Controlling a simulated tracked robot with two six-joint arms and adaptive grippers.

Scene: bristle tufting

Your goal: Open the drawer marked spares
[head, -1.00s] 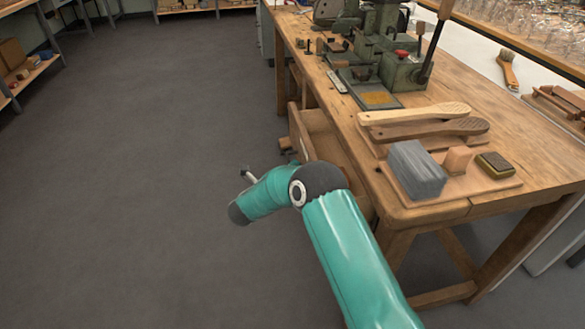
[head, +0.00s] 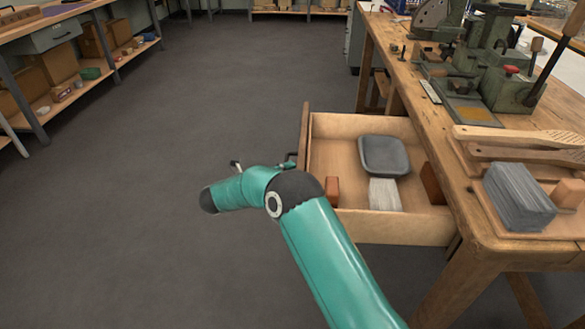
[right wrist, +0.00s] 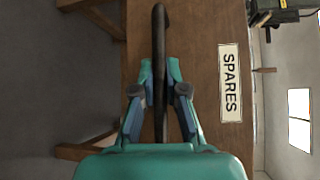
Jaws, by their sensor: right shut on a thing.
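The drawer (head: 334,152) stands pulled well out of the wooden bench, toward the left in the head view. Its wooden front fills the right wrist view, with a white label (right wrist: 230,82) reading SPARES and a dark upright handle (right wrist: 159,28). My right gripper (right wrist: 160,78) has its fingers on both sides of the handle and is shut on it. In the head view my right gripper (head: 288,163) is at the drawer's front, partly hidden by my teal arm. My left gripper is not in view.
In the drawer lie a dark grey pad (head: 384,155), a pale bundle (head: 384,194) and reddish-brown blocks (head: 332,190). On the bench (head: 478,206) are a green machine (head: 485,60), wooden brush handles (head: 520,138) and a grey bristle block (head: 517,196). The floor at left is clear.

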